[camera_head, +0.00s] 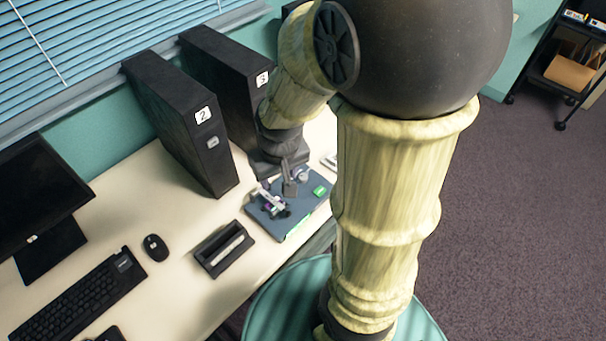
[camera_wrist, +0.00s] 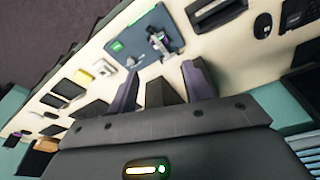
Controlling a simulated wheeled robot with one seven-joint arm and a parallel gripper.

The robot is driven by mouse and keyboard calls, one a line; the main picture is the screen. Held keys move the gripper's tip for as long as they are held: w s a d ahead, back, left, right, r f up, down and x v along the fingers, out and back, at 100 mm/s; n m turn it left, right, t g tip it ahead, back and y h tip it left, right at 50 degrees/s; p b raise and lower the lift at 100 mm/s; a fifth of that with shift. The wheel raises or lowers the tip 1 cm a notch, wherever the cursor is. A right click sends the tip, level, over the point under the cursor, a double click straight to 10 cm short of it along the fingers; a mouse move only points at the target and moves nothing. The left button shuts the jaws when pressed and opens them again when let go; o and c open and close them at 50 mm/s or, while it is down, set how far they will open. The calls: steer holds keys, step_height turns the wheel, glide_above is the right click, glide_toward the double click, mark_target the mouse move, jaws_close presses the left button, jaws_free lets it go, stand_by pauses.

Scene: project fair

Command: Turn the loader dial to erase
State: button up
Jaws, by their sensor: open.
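A blue-grey panel (camera_head: 290,222) lies on the desk and carries small purple, white and dark fittings (camera_head: 272,209) and a green label (camera_head: 320,190). My gripper (camera_head: 289,184) is over the back part of the panel in the head view; contact cannot be told. In the wrist view my gripper (camera_wrist: 160,82) is open, its fingers apart and below the panel in the picture.
Black towers marked 2 (camera_head: 170,120) and 3 (camera_head: 225,85) stand behind and left of the panel. A black tray (camera_head: 222,250), a mouse (camera_head: 155,247) and a keyboard (camera_head: 80,300) lie to the left. A dark cart (camera_head: 560,60) stands at far right.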

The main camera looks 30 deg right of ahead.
steer(key=w+d+f+g+b, duration=0.1)
steer(key=w+d+f+b, duration=0.5)
steer(key=w, duration=0.5)
steer(key=g, duration=0.1)
glide_above(303, 176)
steer(key=shift+m, duration=0.3)
step_height(303, 176, down, 5)
steer(key=shift+f+b, duration=0.1)
steer(key=shift+b, duration=0.3)
steer(key=shift+f, duration=0.1)
step_height(303, 176, down, 17)
steer(key=shift+f, duration=0.1)
steer(key=c, duration=1)
steer(key=shift+o, duration=0.2)
